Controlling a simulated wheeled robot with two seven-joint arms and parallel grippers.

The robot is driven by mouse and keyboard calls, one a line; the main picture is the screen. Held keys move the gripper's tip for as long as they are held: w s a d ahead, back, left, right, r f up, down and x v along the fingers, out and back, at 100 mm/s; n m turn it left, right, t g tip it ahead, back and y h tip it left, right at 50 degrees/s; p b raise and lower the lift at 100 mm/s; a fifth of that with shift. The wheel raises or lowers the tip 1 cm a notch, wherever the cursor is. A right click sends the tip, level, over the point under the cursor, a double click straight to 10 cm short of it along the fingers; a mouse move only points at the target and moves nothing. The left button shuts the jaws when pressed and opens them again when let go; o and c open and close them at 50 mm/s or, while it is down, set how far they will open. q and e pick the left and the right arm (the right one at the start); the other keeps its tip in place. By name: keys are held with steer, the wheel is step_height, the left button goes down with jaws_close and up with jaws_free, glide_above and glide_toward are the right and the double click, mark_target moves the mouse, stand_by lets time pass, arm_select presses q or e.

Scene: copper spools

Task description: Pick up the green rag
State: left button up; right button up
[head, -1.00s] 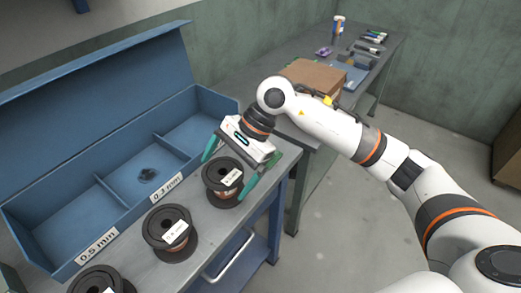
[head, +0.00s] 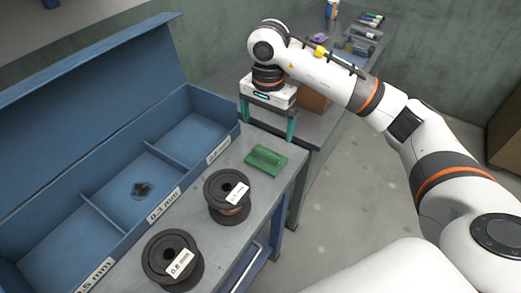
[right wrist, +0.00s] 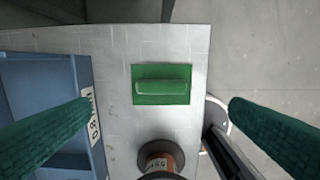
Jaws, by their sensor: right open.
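The green rag (head: 266,159) lies on the grey table, behind the nearest spool in the head view. In the right wrist view the rag (right wrist: 162,85) is a flat green rectangle with a raised, rolled fold across its middle. My right gripper (head: 268,128) is open and empty, pointing down above and a little beyond the rag in the head view. In the right wrist view its green fingers (right wrist: 158,112) stand wide apart, with the rag between and beyond them. My left gripper is not in view.
Dark spools stand in front of the rag, one labelled spool (head: 228,195) close by and another (head: 172,260) nearer. A blue compartment box (head: 130,190) with an open lid lies to the left. A second table (head: 340,75) holds a brown box and markers behind.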

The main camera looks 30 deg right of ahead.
glide_above(266, 154)
steer(key=f, duration=0.3)
steer(key=f+p, duration=0.1)
steer(key=f, duration=0.1)
steer(key=shift+s+d+f, duration=0.1)
steer(key=shift+s+d, duration=0.05)
steer(key=shift+s, duration=0.1)
steer(key=shift+f, duration=0.25)
steer(key=f+p, duration=0.1)
steer(key=f, duration=0.3)
steer(key=shift+w+f, duration=0.15)
steer(key=shift+w, duration=0.05)
steer(key=shift+f, duration=0.5)
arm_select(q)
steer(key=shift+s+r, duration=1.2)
arm_select(e)
steer(key=c, duration=0.7)
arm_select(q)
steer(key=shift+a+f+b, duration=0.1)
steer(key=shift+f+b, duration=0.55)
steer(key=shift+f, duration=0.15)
arm_select(e)
step_height(266, 154, up, 10)
steer(key=shift+r, duration=0.1)
